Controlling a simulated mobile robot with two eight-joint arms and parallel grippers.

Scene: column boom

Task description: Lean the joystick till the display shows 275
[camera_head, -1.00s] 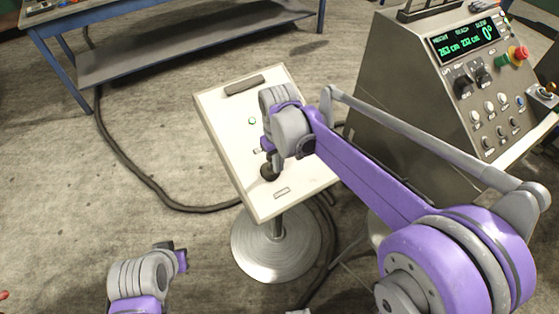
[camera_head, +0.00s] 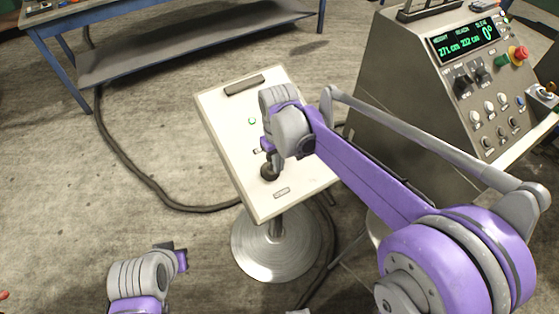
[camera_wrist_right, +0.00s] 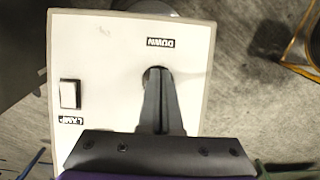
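The joystick (camera_head: 269,172) shows as a dark round knob on the tilted pale panel (camera_head: 235,125); it also shows in the right wrist view (camera_wrist_right: 150,74), partly behind my fingers. My right gripper (camera_head: 270,158) points down at the joystick; in the right wrist view its fingers (camera_wrist_right: 158,85) lie together with their tips against or right beside the knob. The stick itself is hidden. The display (camera_head: 464,42) on the grey console reads height 271 cm, reach 232 cm, slew 0°. My left gripper (camera_head: 174,254) is low at the left, away from the panel; its fingers are unclear.
The panel stands on a round metal base (camera_head: 275,248) and carries a lamp switch (camera_wrist_right: 70,94) and a "DOWN" label (camera_wrist_right: 160,43). The console (camera_head: 400,95) has knobs and a red button (camera_head: 519,55). A blue-framed bench (camera_head: 180,40) stands behind. A cable (camera_head: 150,185) crosses the floor.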

